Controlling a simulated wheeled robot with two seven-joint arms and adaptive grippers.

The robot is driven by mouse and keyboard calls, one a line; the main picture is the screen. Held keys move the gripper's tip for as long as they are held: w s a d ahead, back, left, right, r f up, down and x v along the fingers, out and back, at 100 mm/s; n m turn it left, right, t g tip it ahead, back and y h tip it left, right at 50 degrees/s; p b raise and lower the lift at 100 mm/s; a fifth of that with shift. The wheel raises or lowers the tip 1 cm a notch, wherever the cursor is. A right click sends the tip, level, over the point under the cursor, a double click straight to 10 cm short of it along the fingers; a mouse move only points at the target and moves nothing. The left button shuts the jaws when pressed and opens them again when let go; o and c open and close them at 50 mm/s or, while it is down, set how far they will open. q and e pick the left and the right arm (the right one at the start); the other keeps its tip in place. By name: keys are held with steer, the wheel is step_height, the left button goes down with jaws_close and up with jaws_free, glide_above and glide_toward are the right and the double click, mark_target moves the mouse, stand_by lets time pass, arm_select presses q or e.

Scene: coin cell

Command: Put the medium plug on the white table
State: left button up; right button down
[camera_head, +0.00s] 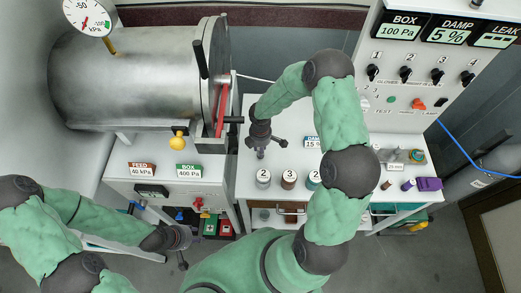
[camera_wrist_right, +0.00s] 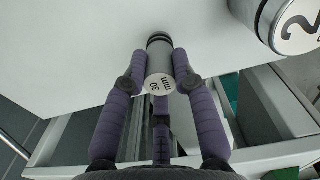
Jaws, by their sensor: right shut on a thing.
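My right gripper (camera_head: 259,146) is above the left part of the white table (camera_head: 246,185). In the right wrist view, its purple fingers (camera_wrist_right: 160,82) are shut on a short grey metal plug (camera_wrist_right: 158,57) with dark rings at its far end and a white tag reading "50 mm". The tag alone does not settle whether this is the medium plug. The plug's far end is over the white tabletop (camera_wrist_right: 80,45); I cannot tell if it touches. My left gripper (camera_head: 183,246) is at the lower left, away from the table; its finger opening is unclear.
Numbered canisters (camera_head: 289,179) stand near the table's front edge, one also close right of the plug in the wrist view (camera_wrist_right: 296,25). A large steel chamber (camera_head: 130,75) is at the back left. A purple block (camera_head: 429,184) lies at the right. The left tabletop has clear room.

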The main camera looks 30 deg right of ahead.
steer(key=shift+f, duration=0.7)
